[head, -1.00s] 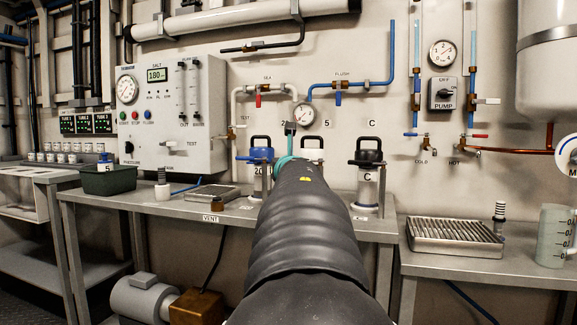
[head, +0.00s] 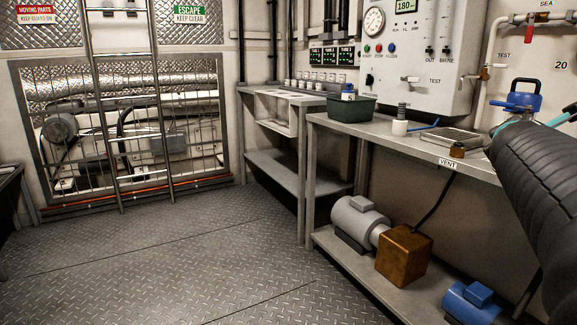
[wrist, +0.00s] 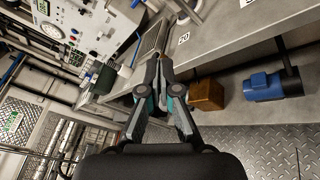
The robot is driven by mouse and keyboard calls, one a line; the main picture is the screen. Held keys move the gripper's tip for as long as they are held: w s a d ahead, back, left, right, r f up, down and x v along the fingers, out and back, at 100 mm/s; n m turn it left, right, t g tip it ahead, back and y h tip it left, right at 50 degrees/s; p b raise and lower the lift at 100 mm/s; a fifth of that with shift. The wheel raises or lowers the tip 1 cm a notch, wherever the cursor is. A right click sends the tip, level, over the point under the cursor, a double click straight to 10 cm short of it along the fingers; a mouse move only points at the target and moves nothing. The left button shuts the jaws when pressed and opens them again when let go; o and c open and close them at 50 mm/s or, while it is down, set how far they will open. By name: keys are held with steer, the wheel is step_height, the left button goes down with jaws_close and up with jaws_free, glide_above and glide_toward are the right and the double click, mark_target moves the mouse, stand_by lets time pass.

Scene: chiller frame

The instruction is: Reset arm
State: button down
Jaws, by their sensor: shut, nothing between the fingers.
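My arm, thick and black, reaches in from the right edge in the head view over the steel bench (head: 335,124). In the wrist view my gripper (wrist: 159,62) has its two grey and teal fingers brought together, with nothing between them.
A dark green bin (head: 352,109), a white cup (head: 399,127) and a flat tray (head: 449,137) stand on the bench. A grey motor (head: 358,220), copper-coloured box (head: 404,256) and blue motor (head: 470,305) sit on the lower shelf. The plate floor (head: 190,255) at left is clear.

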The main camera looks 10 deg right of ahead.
steer(key=s+a+f+m+g+y+p, duration=0.1)
steer(key=s+a+f+m+g+y, duration=0.1)
steer(key=s+a+f+m, duration=0.4)
steer(key=s+a+f+m+g+y+p, duration=0.1)
steer(key=s+a+f+m+y, duration=0.4)
steer(key=a+f, duration=0.5)
steer(key=s+a+f+m+g+y+p, duration=0.2)
steer(key=s+a+f+m, duration=0.4)
steer(key=a, duration=1)
step_height(320, 180, down, 3)
steer(key=shift+s+a+f+m+g+y, duration=0.1)
steer(key=shift+s+a+m+g+y, duration=0.2)
steer(key=shift+m+g+y, duration=0.5)
steer(key=shift+y, duration=0.3)
